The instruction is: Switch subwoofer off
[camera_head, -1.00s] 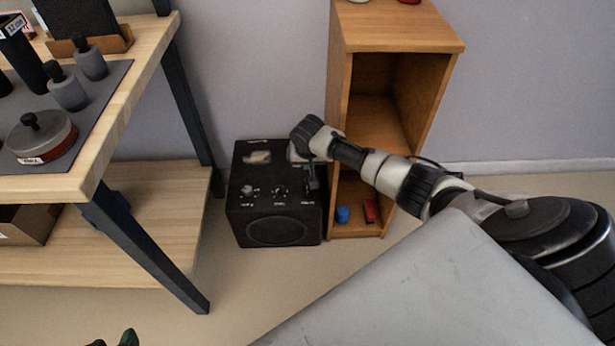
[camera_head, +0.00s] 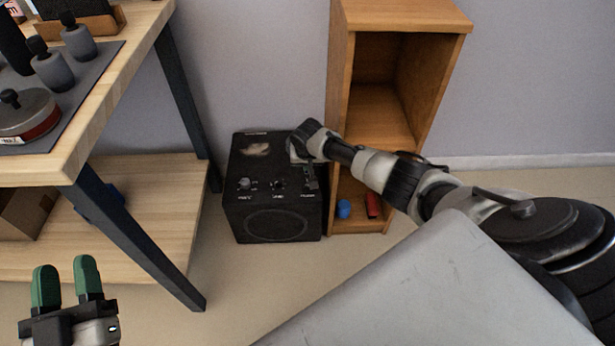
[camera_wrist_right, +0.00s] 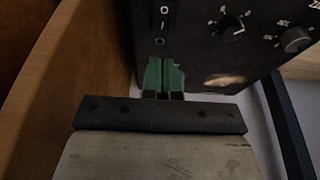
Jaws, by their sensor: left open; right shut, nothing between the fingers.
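The subwoofer (camera_head: 235,215) is a black box on the floor with a round speaker low on its front. Its top panel carries two knobs and a switch area (camera_head: 310,178) at the right. In the right wrist view the subwoofer (camera_wrist_right: 205,55) shows O and I switch marks (camera_wrist_right: 163,22) just beyond my right fingertips. My right gripper (camera_wrist_right: 164,62) is shut and empty, with green fingers close to the panel; I cannot tell whether they touch it. My left gripper (camera_head: 66,268) is open and empty at the lower left.
A wooden shelf unit (camera_head: 400,15) stands right beside the subwoofer, with a blue item (camera_head: 344,209) and a red item (camera_head: 372,205) at its bottom. A wooden table (camera_head: 120,60) with dark legs is at left. Floor is free in front of the subwoofer.

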